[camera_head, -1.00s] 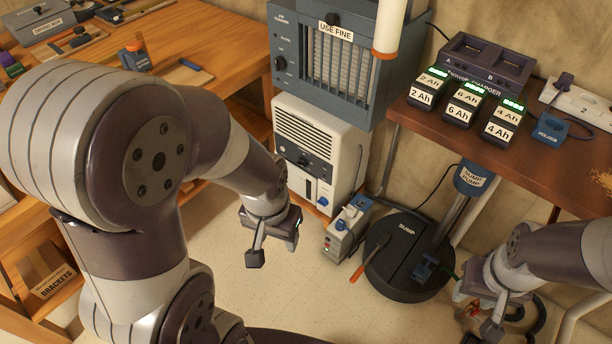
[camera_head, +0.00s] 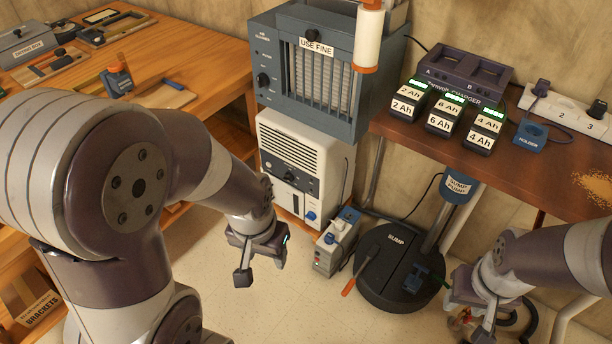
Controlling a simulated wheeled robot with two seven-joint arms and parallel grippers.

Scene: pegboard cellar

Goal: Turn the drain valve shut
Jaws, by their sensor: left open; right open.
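No part is labelled as the drain valve. A small blue knob (camera_head: 311,216) sits low on the front of the white vented unit (camera_head: 304,143). A small red and brass fitting (camera_head: 461,318) shows low at the right, partly hidden by my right gripper; I cannot tell which of these is the valve. My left gripper (camera_head: 262,262) is open and empty, pointing down in front and left of the white unit, apart from the blue knob in the picture. My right gripper (camera_head: 467,308) is open beside the red and brass fitting; contact cannot be told.
A grey box with a blue top (camera_head: 338,243) and the black sump lid (camera_head: 397,294) stand on the floor between my grippers. The battery bench (camera_head: 390,128) overhangs at right. Bare floor (camera_head: 290,308) lies in front.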

